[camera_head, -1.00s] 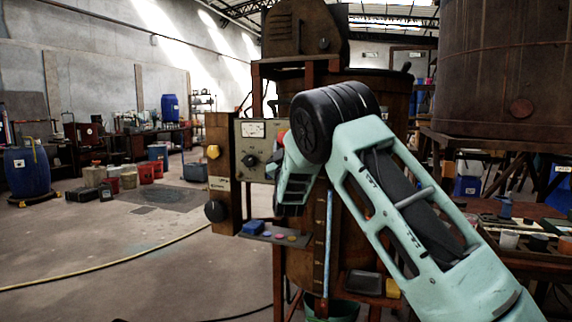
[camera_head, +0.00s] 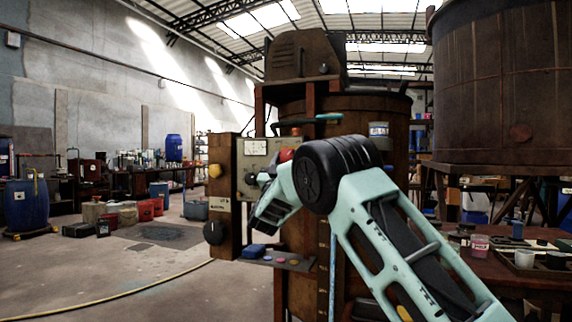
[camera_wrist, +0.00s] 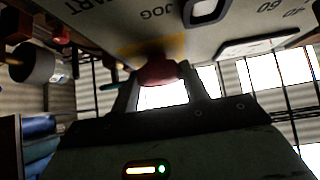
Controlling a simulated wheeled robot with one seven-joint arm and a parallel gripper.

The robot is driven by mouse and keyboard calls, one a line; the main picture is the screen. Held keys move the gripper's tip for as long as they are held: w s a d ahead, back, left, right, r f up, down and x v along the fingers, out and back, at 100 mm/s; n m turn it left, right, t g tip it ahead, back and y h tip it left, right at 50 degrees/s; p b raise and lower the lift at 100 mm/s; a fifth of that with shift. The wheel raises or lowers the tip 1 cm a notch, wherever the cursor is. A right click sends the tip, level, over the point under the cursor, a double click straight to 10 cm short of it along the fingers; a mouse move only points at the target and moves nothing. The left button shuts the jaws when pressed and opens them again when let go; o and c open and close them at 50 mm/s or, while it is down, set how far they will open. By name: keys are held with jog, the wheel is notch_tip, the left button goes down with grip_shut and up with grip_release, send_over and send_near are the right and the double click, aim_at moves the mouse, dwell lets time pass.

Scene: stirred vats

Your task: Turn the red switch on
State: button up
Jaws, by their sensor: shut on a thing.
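The red switch (camera_wrist: 157,73) is in the middle of the wrist view, by a yellow patch on the grey control panel. My gripper (camera_wrist: 160,88) has one finger on each side of it and is shut on it. In the head view, my gripper hand (camera_head: 275,202) is in front of the lower right of the control panel (camera_head: 255,147), its fingertips hidden. A red part (camera_head: 286,155) shows just above the hand, partly covered by my wrist. The switch's exact setting cannot be told.
A dark dial (camera_head: 251,179) and a gauge are on the panel. A yellow knob (camera_head: 214,170) and a black knob (camera_head: 214,232) are to its left. A cluttered table (camera_head: 510,275) is at right. Open floor lies left.

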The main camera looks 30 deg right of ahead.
jog(key=shift+f, duration=0.1)
jog(key=o, duration=1)
jog(key=b+v, duration=0.1)
jog(key=v, duration=1.6)
jog(key=shift+s+a+f, duration=0.1)
